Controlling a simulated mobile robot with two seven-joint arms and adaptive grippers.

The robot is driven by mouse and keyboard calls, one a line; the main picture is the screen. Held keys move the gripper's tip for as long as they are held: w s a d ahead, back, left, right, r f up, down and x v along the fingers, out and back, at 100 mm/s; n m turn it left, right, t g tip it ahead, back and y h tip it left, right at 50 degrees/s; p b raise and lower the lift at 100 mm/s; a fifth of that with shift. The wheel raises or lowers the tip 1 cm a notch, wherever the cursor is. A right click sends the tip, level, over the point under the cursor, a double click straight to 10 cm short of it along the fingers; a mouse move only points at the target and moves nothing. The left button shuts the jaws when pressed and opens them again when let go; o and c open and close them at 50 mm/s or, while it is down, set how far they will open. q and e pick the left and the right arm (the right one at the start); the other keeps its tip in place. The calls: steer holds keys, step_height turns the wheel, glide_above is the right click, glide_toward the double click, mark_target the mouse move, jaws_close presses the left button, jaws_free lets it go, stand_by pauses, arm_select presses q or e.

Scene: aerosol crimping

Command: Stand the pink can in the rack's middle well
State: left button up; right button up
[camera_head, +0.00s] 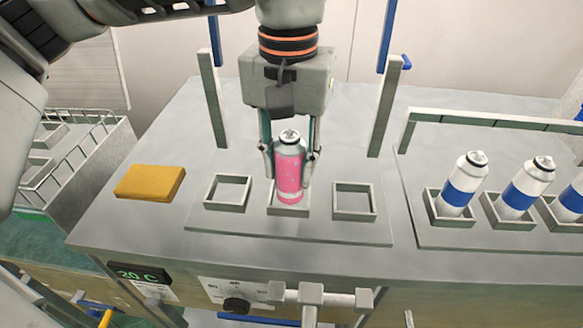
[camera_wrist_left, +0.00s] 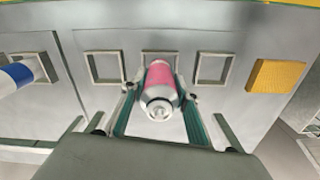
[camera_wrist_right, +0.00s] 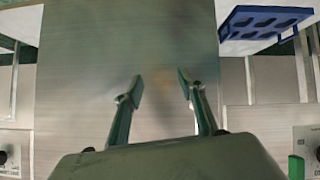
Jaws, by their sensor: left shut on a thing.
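The pink can (camera_head: 289,170) with a silver top stands upright at the rack's middle well (camera_head: 288,212), its lower end within the square frame. Whether its base rests on the bottom is hidden. My left gripper (camera_head: 290,165) is shut on the pink can, one finger on each side. The left wrist view shows the can (camera_wrist_left: 160,88) between the fingers, over the middle frame. The rack's left well (camera_head: 228,192) and right well (camera_head: 354,201) are empty. My right gripper (camera_wrist_right: 160,90) is open and empty in the right wrist view, above a plain grey-green surface.
A yellow sponge-like block (camera_head: 150,183) lies left of the rack. Several white and blue cans (camera_head: 461,185) stand in square holders at the right. Two upright posts (camera_head: 384,106) rise behind the rack. A blue perforated rack (camera_wrist_right: 265,22) shows in the right wrist view.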

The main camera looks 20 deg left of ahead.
mark_target(290, 131)
arm_select(q)
steer(key=shift+f, duration=0.8)
steer(key=shift+r, duration=0.1)
arm_select(e)
steer(key=shift+w+r, duration=0.15)
steer(key=shift+r, duration=0.05)
arm_select(q)
steer(key=o, duration=1.2)
arm_select(e)
steer(key=shift+f, duration=0.25)
steer(key=shift+f, duration=0.1)
arm_select(q)
step_height(290, 131, up, 6)
steer(key=shift+f+p, duration=0.25)
steer(key=shift+p, duration=0.45)
step_height(290, 131, up, 6)
steer(key=shift+f+p, duration=0.2)
steer(key=shift+p, duration=0.5)
steer(key=shift+r, duration=0.5)
arm_select(e)
steer(key=shift+s+d, duration=0.4)
steer(key=shift+d, duration=0.1)
